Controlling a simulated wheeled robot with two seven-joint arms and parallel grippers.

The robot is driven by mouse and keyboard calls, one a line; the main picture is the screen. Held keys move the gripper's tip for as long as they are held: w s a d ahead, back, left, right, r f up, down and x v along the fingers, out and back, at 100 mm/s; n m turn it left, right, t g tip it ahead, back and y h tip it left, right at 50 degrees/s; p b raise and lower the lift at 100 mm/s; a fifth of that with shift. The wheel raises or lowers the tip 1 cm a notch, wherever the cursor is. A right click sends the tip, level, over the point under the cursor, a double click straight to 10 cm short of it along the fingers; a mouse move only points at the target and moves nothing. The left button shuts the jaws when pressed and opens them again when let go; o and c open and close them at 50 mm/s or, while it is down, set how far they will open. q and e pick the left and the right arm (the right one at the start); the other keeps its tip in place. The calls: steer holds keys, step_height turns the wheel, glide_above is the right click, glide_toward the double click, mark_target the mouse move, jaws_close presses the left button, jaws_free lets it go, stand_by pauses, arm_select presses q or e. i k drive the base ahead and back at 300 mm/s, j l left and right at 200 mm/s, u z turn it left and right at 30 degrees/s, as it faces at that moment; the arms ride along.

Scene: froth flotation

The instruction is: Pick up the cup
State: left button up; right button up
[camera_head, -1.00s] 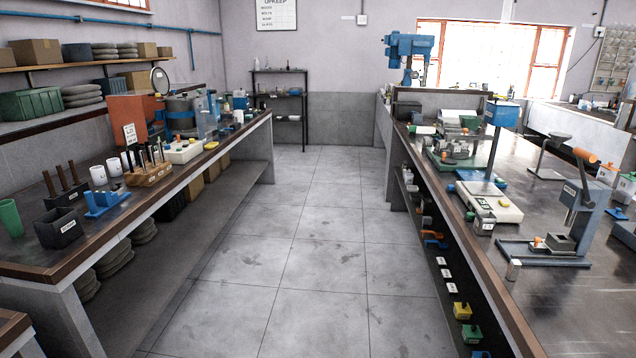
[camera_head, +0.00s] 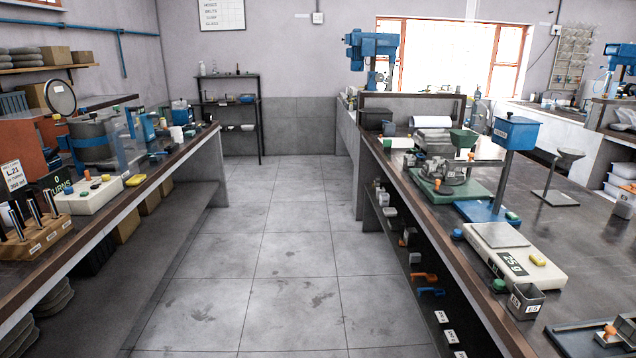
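A small white cup-like container (camera_head: 178,134) stands toward the far end of the left bench, too small to make out well. A small grey square cup (camera_head: 526,301) with a label stands upright on the right bench, beside the front corner of the white scale (camera_head: 503,262). I cannot tell which of these is the task's cup. Neither of my grippers is in view.
The left bench (camera_head: 125,222) carries a wooden tool block (camera_head: 40,238), a white control box (camera_head: 90,195) and a clear panel. The right bench (camera_head: 590,250) holds a blue hopper stand (camera_head: 515,133) and a grey funnel stand (camera_head: 562,170). The tiled aisle (camera_head: 265,255) between is clear.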

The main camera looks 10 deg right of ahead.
mark_target(409, 161)
steer(key=i+z, duration=0.1)
steer(key=i, duration=0.75)
steer(key=i+z, duration=0.1)
steer(key=i, duration=0.75)
steer(key=i+j+z, duration=0.15)
steer(key=i, duration=0.7)
